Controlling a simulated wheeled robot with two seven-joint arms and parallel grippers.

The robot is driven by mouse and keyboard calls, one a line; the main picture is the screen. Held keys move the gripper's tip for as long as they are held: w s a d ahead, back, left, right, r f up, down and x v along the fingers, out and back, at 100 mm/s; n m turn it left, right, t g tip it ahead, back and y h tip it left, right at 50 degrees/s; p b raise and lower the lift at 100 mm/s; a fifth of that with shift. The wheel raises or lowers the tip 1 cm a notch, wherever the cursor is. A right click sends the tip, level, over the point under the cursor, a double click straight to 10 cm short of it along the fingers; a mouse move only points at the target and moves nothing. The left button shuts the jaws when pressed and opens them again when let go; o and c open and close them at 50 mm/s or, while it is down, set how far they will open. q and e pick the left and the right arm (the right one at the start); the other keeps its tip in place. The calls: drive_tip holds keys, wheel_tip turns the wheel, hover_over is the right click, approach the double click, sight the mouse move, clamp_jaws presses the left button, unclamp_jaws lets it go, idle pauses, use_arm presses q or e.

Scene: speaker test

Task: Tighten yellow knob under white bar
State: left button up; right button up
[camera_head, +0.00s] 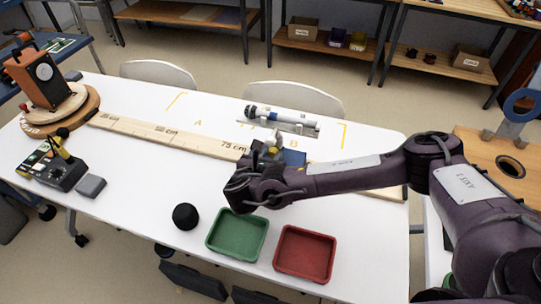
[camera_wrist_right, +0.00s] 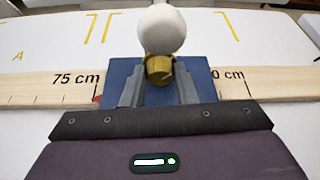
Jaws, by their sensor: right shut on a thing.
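My right gripper (camera_wrist_right: 159,80) points at a small blue stand (camera_wrist_right: 118,72) on the wooden ruler. Its two grey fingers are shut on the yellow knob (camera_wrist_right: 159,68), one on each side. A white round-ended piece (camera_wrist_right: 161,29), seemingly the end of the white bar, sits directly above the knob. Its length cannot be seen from here. In the head view my right gripper (camera_head: 268,160) reaches down over the ruler and mostly hides the knob; the blue stand (camera_head: 293,158) shows beside it. My left gripper is not in view.
The long wooden ruler (camera_head: 165,134) crosses the white table. A grey-white cylinder (camera_head: 285,121) lies behind. A control box (camera_head: 55,165) and orange speaker (camera_head: 38,77) stand left.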

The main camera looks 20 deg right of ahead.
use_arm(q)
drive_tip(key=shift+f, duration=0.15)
use_arm(e)
drive_tip(key=shift+f+m+y+b, duration=0.15)
drive_tip(key=shift+m+y+b, duration=0.25)
drive_tip(key=shift+b, duration=0.55)
use_arm(q)
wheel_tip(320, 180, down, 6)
drive_tip(key=b, duration=0.4)
use_arm(e)
drive_tip(key=shift+s+d+f+m+t+y, duration=0.15)
drive_tip(key=shift+m+t+y, duration=0.4)
drive_tip(key=shift+m, duration=0.45)
drive_tip(key=m+t+b, duration=0.1)
drive_tip(key=b, duration=0.4)
drive_tip(key=shift+m+y+b, duration=0.3)
drive_tip(key=shift+m+y, duration=0.05)
drive_tip(key=shift+m, duration=0.05)
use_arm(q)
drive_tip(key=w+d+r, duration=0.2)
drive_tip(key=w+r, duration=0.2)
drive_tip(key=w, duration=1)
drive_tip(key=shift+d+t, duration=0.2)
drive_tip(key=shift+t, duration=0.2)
use_arm(e)
drive_tip(key=shift+r, duration=0.25)
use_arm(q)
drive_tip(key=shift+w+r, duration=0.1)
use_arm(e)
drive_tip(key=o, duration=1)
